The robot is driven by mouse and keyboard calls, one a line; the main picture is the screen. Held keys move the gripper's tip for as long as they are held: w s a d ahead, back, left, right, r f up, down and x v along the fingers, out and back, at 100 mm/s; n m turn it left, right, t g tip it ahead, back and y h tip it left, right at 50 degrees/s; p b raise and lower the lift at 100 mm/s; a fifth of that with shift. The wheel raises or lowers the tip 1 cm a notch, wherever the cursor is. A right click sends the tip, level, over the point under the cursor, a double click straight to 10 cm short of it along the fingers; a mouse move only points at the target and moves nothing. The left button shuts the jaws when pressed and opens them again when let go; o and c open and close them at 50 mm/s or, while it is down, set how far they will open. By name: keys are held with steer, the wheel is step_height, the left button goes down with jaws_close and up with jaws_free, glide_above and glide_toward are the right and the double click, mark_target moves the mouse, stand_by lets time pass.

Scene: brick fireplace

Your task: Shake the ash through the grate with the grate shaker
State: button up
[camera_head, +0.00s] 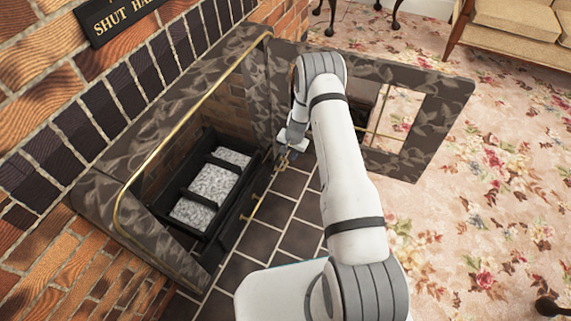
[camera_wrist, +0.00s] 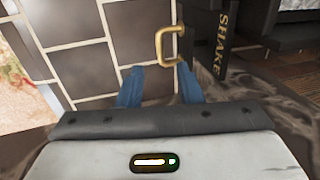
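The grate (camera_head: 187,200) sits inside the fireplace, with pale grey ash (camera_head: 212,190) lying between its dark bars. In the head view, my gripper (camera_head: 287,150) is at the right front end of the grate, and the handle is hard to make out there.
A dark patterned surround (camera_head: 95,200) frames the fireplace opening. A patterned frame with an opening (camera_head: 430,125) stands right of my arm. Dark tiles (camera_head: 285,215) cover the hearth.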

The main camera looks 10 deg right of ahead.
mark_target(285, 166)
steer(key=f+b, duration=0.1)
steer(key=f, duration=0.1)
steer(key=f+b, duration=0.1)
steer(key=f, duration=0.2)
steer(key=w+a+f+b, duration=0.1)
steer(key=f, duration=0.1)
steer(key=shift+a+f, duration=0.1)
steer(key=shift+f, duration=0.3)
steer(key=shift+c, duration=0.2)
jaws_close()
